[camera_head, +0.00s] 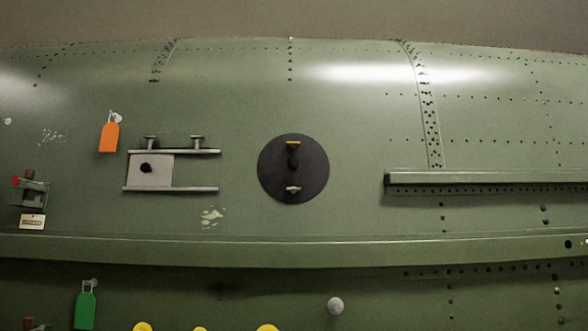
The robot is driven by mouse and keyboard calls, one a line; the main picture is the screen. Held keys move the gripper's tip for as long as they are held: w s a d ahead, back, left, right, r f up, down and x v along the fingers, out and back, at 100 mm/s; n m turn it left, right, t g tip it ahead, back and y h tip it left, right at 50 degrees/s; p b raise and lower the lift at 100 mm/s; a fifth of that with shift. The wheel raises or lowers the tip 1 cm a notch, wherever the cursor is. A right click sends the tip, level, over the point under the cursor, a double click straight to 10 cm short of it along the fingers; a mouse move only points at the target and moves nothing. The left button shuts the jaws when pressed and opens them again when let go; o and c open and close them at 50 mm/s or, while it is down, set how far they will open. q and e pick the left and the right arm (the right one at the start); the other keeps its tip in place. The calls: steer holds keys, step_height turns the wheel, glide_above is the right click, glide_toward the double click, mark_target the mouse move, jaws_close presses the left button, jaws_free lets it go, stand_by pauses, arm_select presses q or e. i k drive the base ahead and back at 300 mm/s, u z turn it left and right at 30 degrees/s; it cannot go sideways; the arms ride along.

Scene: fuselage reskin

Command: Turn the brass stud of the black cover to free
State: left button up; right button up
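The round black cover (273,170) sits on the green fuselage skin in the middle of the head view. Near its top edge is the brass stud (293,142), a small yellow bar that looks about level. Below the stud a dark knob (293,161) stands out from the cover. Near the cover's lower edge is a silvery fitting (293,188), also about level. Neither of my grippers shows in this view, and nothing touches the cover.
Left of the cover is a railed frame with a grey plate (153,178). An orange tag (109,137) and a green tag (85,310) hang at left. A long ledge (300,251) crosses below; a rail (480,179) juts at right. A pale knob (335,306) sits lower.

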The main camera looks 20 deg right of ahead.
mark_target(281, 167)
steer(key=k, duration=0.5)
steer(key=u, duration=0.6)
steer(key=i, duration=1.55)
steer(key=z, duration=1.45)
